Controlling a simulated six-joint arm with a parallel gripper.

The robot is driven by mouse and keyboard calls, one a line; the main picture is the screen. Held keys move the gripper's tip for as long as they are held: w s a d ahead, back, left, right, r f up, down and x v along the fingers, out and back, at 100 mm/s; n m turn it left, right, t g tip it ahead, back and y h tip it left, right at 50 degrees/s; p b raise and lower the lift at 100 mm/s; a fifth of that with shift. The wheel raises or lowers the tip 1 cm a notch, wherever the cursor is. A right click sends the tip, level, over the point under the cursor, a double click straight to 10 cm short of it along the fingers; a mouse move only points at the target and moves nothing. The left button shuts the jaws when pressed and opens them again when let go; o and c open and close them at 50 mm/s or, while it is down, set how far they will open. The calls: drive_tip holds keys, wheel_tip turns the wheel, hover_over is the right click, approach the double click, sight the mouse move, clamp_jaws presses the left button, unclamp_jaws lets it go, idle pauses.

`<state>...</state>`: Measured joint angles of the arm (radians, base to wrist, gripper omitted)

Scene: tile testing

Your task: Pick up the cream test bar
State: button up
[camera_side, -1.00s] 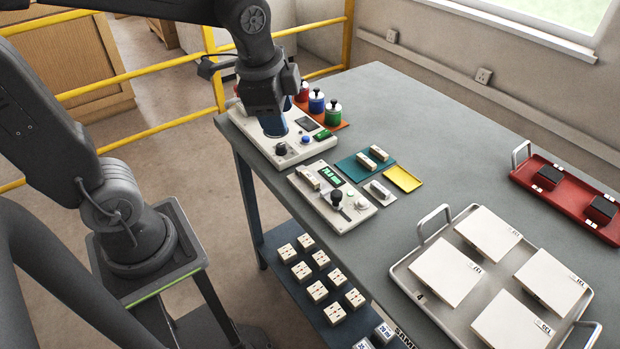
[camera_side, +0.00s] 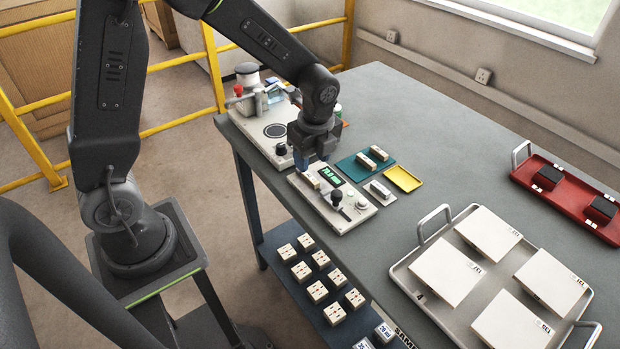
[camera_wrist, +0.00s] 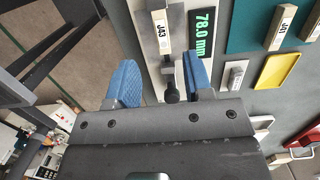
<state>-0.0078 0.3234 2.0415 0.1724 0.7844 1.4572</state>
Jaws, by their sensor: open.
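A cream test bar (camera_wrist: 159,26) marked "JA3" lies on the white gauge (camera_side: 352,218) beside its green display, which reads 78.0 mm in the wrist view. In the side view the bar (camera_side: 312,180) shows at the gauge's left end, just beyond my fingers. My gripper (camera_side: 311,164) points down over that end. In the wrist view my gripper (camera_wrist: 162,75) has its blue fingers apart, with nothing held between them. The bar lies ahead of the gap, in line with it. Two other cream bars (camera_side: 366,161) lie on a teal mat (camera_side: 346,166).
A white instrument (camera_side: 255,133) stands behind my gripper, close by. A grey bar (camera_side: 380,189) and yellow tray (camera_side: 402,179) lie right of the gauge. A black knob (camera_side: 336,197) stands up on the gauge. A tile tray (camera_side: 425,290) and red tray (camera_side: 560,203) are farther right.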

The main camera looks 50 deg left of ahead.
sight(310, 177)
drive_tip(key=shift+w+a+f, duration=0.1)
drive_tip(key=shift+a+f, duration=0.15)
drive_tip(key=shift+f, duration=1.25)
drive_tip(key=shift+w+a+f, duration=0.1)
drive_tip(key=shift+a+f, duration=0.1)
drive_tip(key=shift+f, duration=1.25)
drive_tip(key=shift+c, duration=0.3)
clamp_jaws()
